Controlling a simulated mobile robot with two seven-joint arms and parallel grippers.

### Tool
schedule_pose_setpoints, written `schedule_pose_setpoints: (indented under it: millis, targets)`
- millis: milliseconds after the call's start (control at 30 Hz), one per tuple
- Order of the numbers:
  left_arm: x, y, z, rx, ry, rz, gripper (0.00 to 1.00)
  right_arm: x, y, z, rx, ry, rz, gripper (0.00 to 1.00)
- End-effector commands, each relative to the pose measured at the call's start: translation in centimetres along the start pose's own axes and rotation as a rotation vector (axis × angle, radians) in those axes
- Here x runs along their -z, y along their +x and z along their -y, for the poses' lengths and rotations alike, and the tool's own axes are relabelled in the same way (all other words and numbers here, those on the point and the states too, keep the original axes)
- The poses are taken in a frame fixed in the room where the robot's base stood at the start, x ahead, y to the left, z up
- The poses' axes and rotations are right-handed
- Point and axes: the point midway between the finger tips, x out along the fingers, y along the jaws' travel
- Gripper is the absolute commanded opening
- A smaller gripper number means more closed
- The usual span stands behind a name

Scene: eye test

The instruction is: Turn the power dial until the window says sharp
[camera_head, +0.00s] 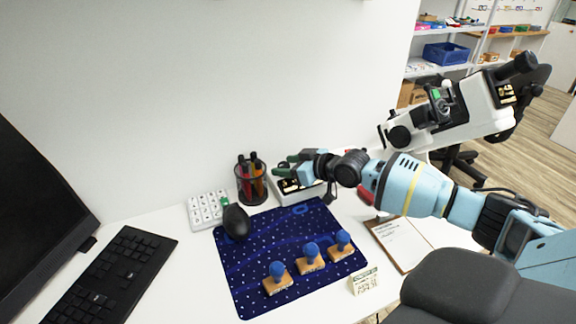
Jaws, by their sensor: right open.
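A white and black eye-test device (470,108) stands at the right, behind my right arm. It has a black round knob (399,136) at its left end and another knob (525,62) at its upper right. I cannot tell which of its parts is the power dial. A small dark panel with yellowish marks (507,94) is on its right side; its writing is too small to read. My right gripper (281,168) is open above a white tray near the wall, well left of the device and apart from it. My left gripper is not in view.
The white tray (308,194) and a pen cup (251,182) stand at the back. A blue mat (250,270) holds several items, including wooden stamps (310,259) and a dark mouse (236,222). A clipboard (401,243) lies right, a keyboard (112,274) left. A dark chair (465,290) fills the front right.

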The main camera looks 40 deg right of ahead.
Motion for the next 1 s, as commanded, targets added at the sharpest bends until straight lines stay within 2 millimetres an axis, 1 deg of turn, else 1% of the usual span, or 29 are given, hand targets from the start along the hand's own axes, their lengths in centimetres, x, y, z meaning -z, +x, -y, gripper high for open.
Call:
schedule_pose_setpoints:
  millis: [167,500,600,800,1000]
  targets:
    - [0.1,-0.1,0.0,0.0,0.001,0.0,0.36,0.0,-0.9,-0.1,-0.001,-0.002,0.001,0.53]
    - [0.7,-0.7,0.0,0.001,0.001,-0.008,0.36,0.0,-5.5,0.0,0.0,-0.003,0.002,0.53]
    - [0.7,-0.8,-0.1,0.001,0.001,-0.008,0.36,-0.1,-6.5,-0.1,-0.002,-0.001,0.002,0.53]
    - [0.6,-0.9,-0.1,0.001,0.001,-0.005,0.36,0.0,-7.6,0.0,-0.001,-0.001,0.0,0.53]
    - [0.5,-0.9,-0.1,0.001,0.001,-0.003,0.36,0.0,-7.8,0.0,0.001,-0.001,0.0,0.53]
